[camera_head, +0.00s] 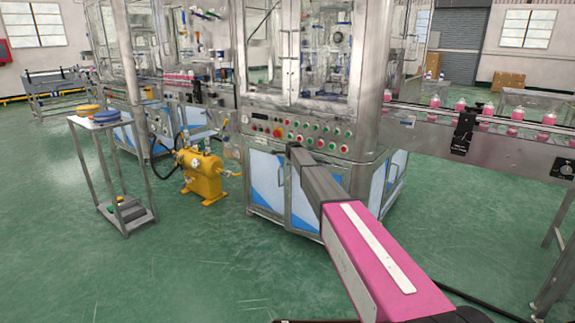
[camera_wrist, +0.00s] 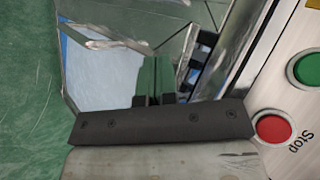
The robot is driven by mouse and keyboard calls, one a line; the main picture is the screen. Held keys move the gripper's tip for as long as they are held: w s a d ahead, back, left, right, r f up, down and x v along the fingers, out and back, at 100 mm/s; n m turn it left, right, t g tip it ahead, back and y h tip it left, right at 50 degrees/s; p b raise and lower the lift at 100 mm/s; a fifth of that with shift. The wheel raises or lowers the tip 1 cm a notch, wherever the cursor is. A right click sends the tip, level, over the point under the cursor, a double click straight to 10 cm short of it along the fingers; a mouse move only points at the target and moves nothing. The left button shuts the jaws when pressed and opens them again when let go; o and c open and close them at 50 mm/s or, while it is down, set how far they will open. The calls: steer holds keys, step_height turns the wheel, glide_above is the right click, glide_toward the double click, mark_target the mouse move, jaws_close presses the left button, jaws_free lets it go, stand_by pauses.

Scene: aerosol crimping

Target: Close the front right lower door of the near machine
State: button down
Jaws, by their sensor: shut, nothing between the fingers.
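The near machine (camera_head: 310,115) stands in the middle of the head view, with blue-and-white lower doors under its button panel. The front right lower door (camera_head: 303,207) is partly hidden behind my arm. In the wrist view, a white and blue door panel (camera_wrist: 100,75) fills the upper left, with a metal handle along its edge. A dark gap with black fittings shows beside it, so the door appears ajar, though how far is unclear. My gripper (camera_wrist: 154,80) is shut and empty in front of the panel; contact cannot be told. Its fingertips are hidden in the head view.
A red stop button (camera_wrist: 273,128) and a green button (camera_wrist: 306,68) are close to my gripper. A yellow pump (camera_head: 201,173) and a trolley (camera_head: 112,180) stand left. A conveyor (camera_head: 500,155) runs right. Green floor is clear in front.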

steer(key=shift+w+d, duration=0.35)
steer(key=shift+w, duration=0.5)
steer(key=shift+w+d, duration=0.35)
steer(key=shift+w, duration=0.5)
steer(key=shift+s, duration=0.1)
